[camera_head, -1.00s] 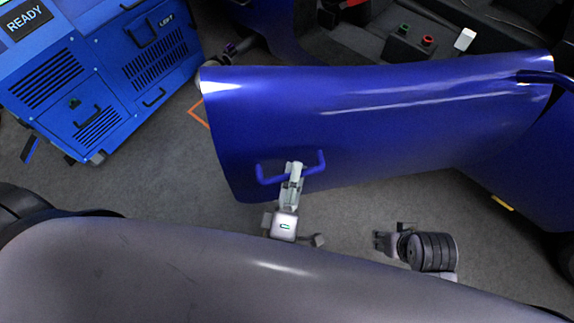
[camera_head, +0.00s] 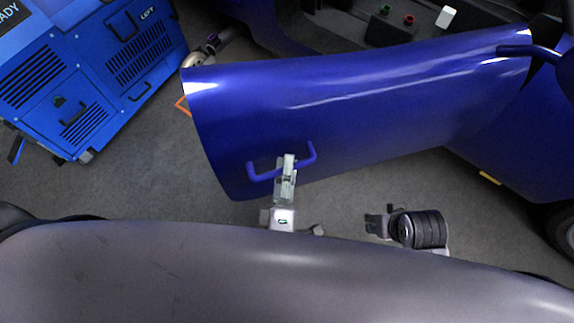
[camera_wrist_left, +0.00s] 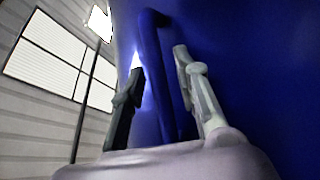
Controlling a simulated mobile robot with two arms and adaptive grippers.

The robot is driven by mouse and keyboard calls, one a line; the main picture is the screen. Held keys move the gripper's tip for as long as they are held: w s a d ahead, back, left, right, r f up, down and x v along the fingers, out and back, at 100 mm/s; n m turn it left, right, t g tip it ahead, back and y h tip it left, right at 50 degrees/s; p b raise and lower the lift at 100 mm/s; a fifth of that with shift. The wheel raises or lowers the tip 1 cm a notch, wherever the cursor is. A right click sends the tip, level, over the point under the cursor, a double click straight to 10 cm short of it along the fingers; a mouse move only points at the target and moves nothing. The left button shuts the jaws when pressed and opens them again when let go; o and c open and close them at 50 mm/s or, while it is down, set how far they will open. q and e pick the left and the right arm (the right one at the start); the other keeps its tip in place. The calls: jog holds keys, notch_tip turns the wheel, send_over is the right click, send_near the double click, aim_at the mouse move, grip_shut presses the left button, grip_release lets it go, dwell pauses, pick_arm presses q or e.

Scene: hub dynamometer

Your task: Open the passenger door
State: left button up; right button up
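The blue passenger door (camera_head: 350,120) stands swung out from the vehicle body, with a gap at its left end. Its blue bar handle (camera_head: 311,152) sits near the lower left edge. My left gripper (camera_head: 287,165) is at the middle of this handle. In the left wrist view, the handle (camera_wrist_left: 155,50) runs between the two fingers of my left gripper (camera_wrist_left: 160,75).
A blue machine cabinet (camera_head: 85,80) stands at the upper left. The vehicle's dark interior, with a control box (camera_head: 397,28) bearing green and red buttons, lies behind the door.

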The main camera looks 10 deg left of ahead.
pick_arm(q)
jog(key=shift+s, duration=0.1)
jog(key=v, duration=0.7)
jog(key=shift+s, duration=0.15)
dwell(0.6)
